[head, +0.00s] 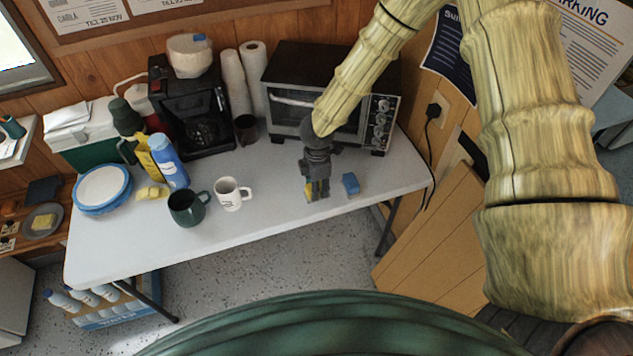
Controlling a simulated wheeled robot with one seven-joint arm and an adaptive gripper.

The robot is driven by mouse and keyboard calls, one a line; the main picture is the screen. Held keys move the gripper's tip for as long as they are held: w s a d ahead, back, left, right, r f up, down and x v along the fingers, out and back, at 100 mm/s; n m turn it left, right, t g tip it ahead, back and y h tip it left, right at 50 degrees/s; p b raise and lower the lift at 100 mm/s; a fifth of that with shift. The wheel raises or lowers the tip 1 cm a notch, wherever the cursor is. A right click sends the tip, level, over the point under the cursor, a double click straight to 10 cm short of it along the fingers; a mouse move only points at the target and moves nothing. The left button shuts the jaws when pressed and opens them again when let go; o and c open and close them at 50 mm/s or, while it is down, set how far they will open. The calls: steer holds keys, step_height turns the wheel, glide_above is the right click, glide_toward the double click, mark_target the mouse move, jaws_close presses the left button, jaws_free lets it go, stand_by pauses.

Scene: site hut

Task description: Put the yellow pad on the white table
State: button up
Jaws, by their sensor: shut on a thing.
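My gripper (317,188) points down over the front right part of the white table (270,220). It is shut on a small yellow thing, which I take to be the yellow pad (310,191). The fingers hide most of the pad. It is at or just above the tabletop; I cannot tell whether it touches. A small blue block (350,183) lies on the table just right of my gripper, apart from it.
A white mug (231,194) and a dark green mug (186,208) stand left of my gripper. Blue-rimmed plates (102,190), yellow pieces (151,192) and a blue bottle (168,162) are farther left. A toaster oven (283,95) and coffee machine (190,110) stand behind.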

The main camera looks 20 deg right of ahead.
steer(key=shift+w+d+p, duration=0.2)
steer(key=shift+w+p, duration=0.15)
steer(key=shift+w, duration=0.8)
steer(key=shift+w+f, duration=0.1)
steer(key=shift+f, duration=0.1)
steer(key=shift+f+p, duration=1)
steer(key=shift+f, duration=0.65)
steer(key=o, duration=0.9)
